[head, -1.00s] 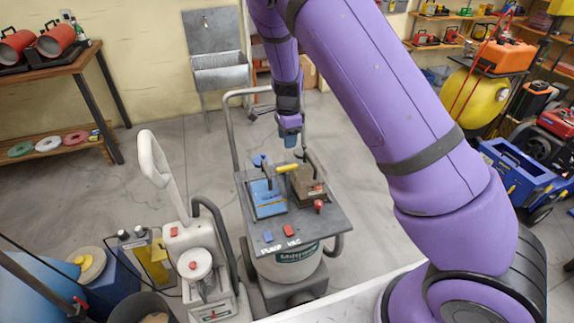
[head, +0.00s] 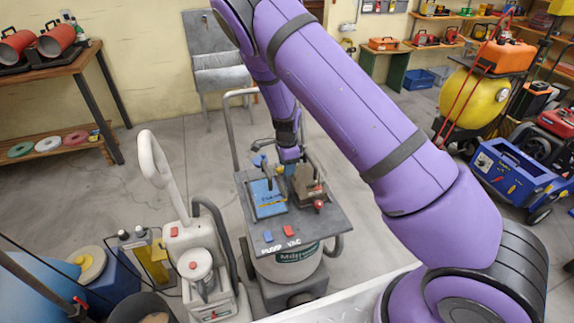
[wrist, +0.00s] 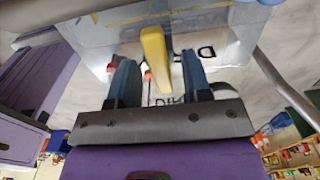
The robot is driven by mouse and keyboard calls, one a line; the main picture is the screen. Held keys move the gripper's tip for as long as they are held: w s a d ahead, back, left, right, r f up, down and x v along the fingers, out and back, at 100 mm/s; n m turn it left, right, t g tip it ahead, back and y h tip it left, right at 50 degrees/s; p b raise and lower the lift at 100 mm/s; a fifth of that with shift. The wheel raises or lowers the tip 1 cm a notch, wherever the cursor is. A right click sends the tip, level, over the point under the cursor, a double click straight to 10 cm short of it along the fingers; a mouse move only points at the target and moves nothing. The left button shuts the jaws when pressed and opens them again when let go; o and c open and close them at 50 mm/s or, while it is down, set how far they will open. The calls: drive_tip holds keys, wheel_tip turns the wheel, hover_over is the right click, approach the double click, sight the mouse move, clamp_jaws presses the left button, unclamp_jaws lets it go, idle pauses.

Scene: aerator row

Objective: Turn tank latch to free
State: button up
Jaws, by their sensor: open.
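A yellow latch handle (wrist: 155,58) shows in the wrist view, attached near the top of the grey pump vac. My gripper (wrist: 158,72) is open, with one blue finger on each side of the handle and a visible gap to both. In the head view my gripper (head: 289,160) is over the back of the pump vac's dark top plate (head: 272,222), and it hides the latch there. The grey tank (head: 290,267) sits below the plate.
The top plate carries a blue tray (head: 267,200), a brown block (head: 306,186) and a red knob (head: 318,205). A grey push handle (head: 230,125) rises behind it. A white upright machine (head: 190,255) stands close on the left.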

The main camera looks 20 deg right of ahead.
clamp_jaws()
idle(0.4)
drive_tip(key=n, duration=0.4)
drive_tip(key=shift+n, duration=0.3)
drive_tip(key=n, duration=0.4)
drive_tip(key=shift+n, duration=0.4)
drive_tip(key=n, duration=0.8)
drive_tip(key=shift+n, duration=0.4)
